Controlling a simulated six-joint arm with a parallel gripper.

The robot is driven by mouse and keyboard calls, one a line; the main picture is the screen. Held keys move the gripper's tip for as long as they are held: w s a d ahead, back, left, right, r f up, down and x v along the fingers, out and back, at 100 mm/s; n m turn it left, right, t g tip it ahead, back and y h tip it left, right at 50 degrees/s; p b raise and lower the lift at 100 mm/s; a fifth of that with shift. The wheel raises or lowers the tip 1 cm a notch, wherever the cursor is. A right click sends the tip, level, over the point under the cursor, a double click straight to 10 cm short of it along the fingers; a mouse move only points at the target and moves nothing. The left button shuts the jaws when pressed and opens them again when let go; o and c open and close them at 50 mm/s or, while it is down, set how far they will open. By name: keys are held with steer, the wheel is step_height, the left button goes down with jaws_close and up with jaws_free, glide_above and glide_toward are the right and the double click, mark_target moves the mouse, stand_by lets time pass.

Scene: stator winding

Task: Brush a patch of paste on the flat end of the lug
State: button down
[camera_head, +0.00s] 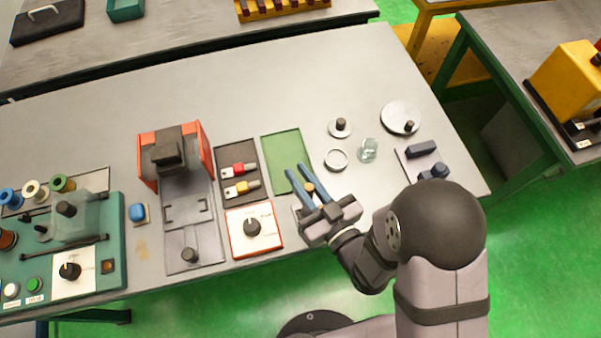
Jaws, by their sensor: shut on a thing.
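My gripper (297,170), with two long blue fingers, reaches over the right part of a green mat (278,147). It is shut on a small tan piece (309,187) between the fingers; its shape is mostly hidden, and I cannot tell if it is a brush. A red piece (238,169) and a yellow piece (241,188), each with a pale end, lie in a dark tray (233,150) left of the mat. I cannot tell which thing is the lug. A clear glass jar (368,150) stands right of the mat. No paste patch can be made out.
A pale ring (336,160), a small knobbed disc (340,128) and a larger disc (401,118) lie near the jar. A dial box (253,229) and a red-sided machine (174,155) stand to the left. The bench (290,85) is clear behind the mat.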

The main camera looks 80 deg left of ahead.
steer(key=shift+d+f, duration=0.1)
steer(key=shift+d, duration=0.3)
steer(key=shift+a+b, duration=0.3)
steer(key=shift+a, duration=0.1)
stand_by(0.5)
steer(key=shift+d, duration=0.35)
steer(key=shift+a+b, duration=0.3)
stand_by(0.6)
steer(key=shift+d, duration=0.35)
steer(key=shift+a, duration=0.4)
stand_by(0.4)
steer(key=shift+d+b, duration=0.4)
steer(key=shift+b, duration=0.05)
steer(key=shift+a, duration=0.2)
stand_by(0.4)
